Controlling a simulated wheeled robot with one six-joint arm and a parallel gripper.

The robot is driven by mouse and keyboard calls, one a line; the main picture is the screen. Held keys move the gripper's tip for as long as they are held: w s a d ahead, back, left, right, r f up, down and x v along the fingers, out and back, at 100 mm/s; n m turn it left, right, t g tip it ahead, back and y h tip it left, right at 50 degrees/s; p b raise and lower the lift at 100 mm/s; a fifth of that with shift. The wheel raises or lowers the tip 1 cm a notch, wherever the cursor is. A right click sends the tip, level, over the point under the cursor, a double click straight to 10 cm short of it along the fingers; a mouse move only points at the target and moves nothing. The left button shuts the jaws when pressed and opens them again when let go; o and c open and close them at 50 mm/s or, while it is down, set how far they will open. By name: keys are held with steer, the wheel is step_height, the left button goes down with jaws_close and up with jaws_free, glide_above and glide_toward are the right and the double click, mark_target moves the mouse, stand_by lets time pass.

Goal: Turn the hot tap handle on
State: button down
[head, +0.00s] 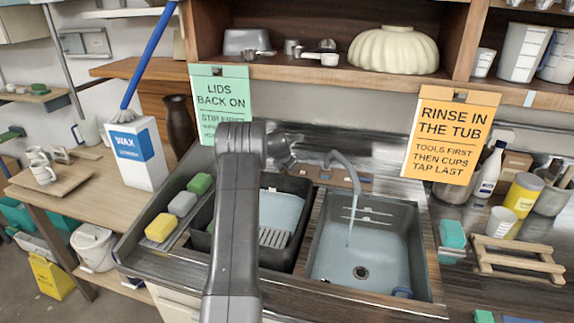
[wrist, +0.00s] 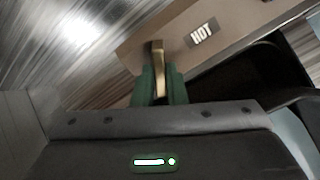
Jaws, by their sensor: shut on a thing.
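The hot tap handle (wrist: 157,62) is a narrow brass-coloured lever in the wrist view, beside a "HOT" label (wrist: 202,33) on a brown panel (wrist: 135,52). My gripper (wrist: 157,88) has its green fingers shut on the lever, one on each side. In the head view my arm reaches over the black tub to the back of the sink unit. The handle and my fingertips are hidden there behind my wrist. The grey curved tap spout (head: 345,166) stands over the sink (head: 393,268). A thin pale line, seemingly water, runs down from it.
A black tub (head: 298,238) sits left of the sink. Coloured sponges (head: 182,204) lie farther left. A green sign (head: 221,92) and an orange sign (head: 453,132) hang from the shelf above. Bottles, cups and a wooden rack (head: 512,262) stand at right.

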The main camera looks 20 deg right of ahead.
steer(key=shift+n+p, duration=0.35)
steer(key=shift+n, duration=0.75)
steer(key=c, duration=1.5)
jaws_free()
steer(key=shift+o, duration=0.2)
steer(key=shift+r, duration=0.1)
steer(key=b+v, duration=0.3)
steer(key=v, duration=1)
steer(key=shift+s+a+r, duration=0.15)
steer(key=shift+s+r, duration=0.05)
steer(key=shift+s, duration=0.05)
steer(key=shift+w+f, duration=0.1)
